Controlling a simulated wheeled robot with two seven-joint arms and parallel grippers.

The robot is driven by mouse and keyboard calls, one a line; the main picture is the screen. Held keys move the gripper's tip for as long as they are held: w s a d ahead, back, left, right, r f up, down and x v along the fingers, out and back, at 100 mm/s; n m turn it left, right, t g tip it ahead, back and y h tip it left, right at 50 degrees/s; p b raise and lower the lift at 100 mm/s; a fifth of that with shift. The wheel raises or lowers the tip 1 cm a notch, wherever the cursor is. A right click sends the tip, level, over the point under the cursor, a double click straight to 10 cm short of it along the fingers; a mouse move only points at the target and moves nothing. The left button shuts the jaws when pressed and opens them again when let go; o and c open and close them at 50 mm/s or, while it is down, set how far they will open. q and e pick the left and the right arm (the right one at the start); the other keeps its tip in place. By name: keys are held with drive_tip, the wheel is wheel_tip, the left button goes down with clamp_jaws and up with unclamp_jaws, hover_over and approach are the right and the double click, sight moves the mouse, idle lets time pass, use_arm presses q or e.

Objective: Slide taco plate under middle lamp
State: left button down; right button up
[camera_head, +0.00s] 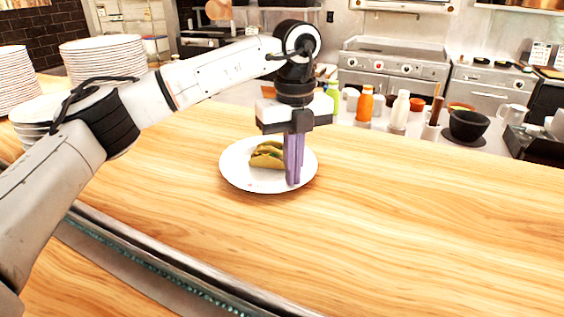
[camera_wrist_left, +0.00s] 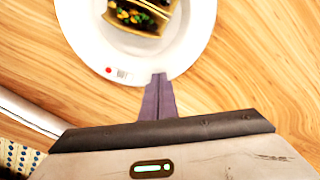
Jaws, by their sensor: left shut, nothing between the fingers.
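The white taco plate (camera_head: 235,176) lies on the wooden counter with tacos (camera_head: 266,155) on it. My left gripper (camera_head: 293,184) is shut and empty, with its purple fingers pointing down at the plate's right side in the head view. In the left wrist view the plate (camera_wrist_left: 196,40) fills the top, and the tacos (camera_wrist_left: 137,14) are partly cut off. The fingertips (camera_wrist_left: 158,76) overlap the plate's rim there; I cannot tell whether they touch it. My right gripper is not in view. No lamp shows in either view.
Stacks of white plates (camera_head: 103,60) stand at the back left. Bottles (camera_head: 365,104), a black bowl (camera_head: 468,126) and other kitchenware stand beyond the counter's far edge. The wooden counter (camera_head: 430,220) is clear to the right of the plate. A metal rail (camera_head: 160,262) runs along the front edge.

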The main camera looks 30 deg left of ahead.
use_arm(q)
drive_tip(key=shift+w+f, duration=0.25)
drive_tip(key=shift+f, duration=0.05)
drive_tip(key=shift+a+r+p, duration=0.1)
drive_tip(key=shift+r+p, duration=0.65)
drive_tip(key=shift+r, duration=0.2)
drive_tip(key=s+d+b, duration=0.1)
drive_tip(key=s+d, duration=0.1)
drive_tip(key=d, duration=0.1)
drive_tip(key=s+d, duration=0.3)
drive_tip(key=s+d+b, duration=0.1)
drive_tip(key=s+d, duration=0.1)
drive_tip(key=d, duration=0.1)
drive_tip(key=shift+s+d+b, duration=0.1)
drive_tip(key=shift+s+b, duration=0.2)
drive_tip(key=shift+s, duration=0.1)
